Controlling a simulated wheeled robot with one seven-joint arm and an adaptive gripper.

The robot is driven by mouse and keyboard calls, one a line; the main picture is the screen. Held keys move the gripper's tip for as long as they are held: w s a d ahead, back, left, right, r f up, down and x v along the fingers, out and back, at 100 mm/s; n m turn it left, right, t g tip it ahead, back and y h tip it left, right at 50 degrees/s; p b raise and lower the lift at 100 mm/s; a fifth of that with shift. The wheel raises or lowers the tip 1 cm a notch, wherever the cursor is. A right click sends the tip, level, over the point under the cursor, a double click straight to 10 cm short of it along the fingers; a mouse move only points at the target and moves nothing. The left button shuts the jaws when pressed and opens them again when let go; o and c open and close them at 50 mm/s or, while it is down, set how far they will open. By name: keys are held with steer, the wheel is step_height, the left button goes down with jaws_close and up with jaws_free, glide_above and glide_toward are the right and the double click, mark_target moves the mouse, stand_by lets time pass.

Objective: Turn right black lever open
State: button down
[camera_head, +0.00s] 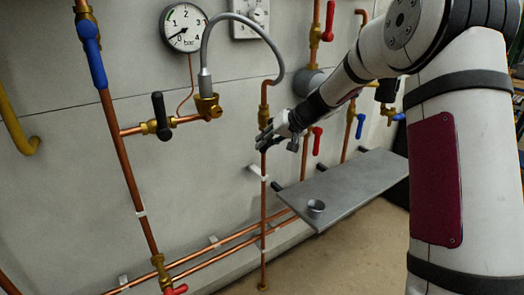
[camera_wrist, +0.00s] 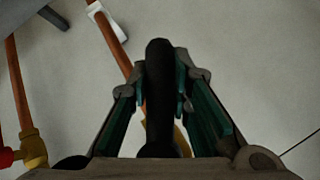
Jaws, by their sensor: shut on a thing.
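The right black lever (camera_wrist: 158,95) stands between the two green-lined fingers in the wrist view, its rounded end at the top and its base running down behind my gripper's body. My gripper (camera_head: 266,140) is closed around it at a vertical copper pipe (camera_head: 264,185) in the head view. It also shows in the wrist view (camera_wrist: 160,78), with a finger on each side of the lever. In the head view the gripper hides most of this lever and its valve, so its exact angle is unclear. Another black lever (camera_head: 160,115) stands upright on a brass valve to the left.
A red lever (camera_head: 317,140) hangs just right of my gripper. A grey hose (camera_head: 244,17) arches above, beside a pressure gauge (camera_head: 184,27). Floor is bare below.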

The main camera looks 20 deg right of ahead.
steer(key=h+b, duration=0.1)
steer(key=d+f+n+h+b, duration=0.1)
steer(key=shift+w+b, duration=0.2)
steer(key=shift+b, duration=0.15)
steer(key=shift+w+d+n+t+h+b, duration=0.25)
steer(key=shift+d+n+t+h+b, duration=0.45)
steer(key=shift+d+h+b, duration=0.45)
steer(key=shift+a, duration=0.15)
steer(key=c, duration=1.4)
jaws_free()
steer(key=shift+c, duration=0.2)
steer(key=shift+r, duration=0.1)
steer(key=a+v, duration=0.1)
steer(key=v, duration=1.1)
steer(key=shift+d, duration=0.35)
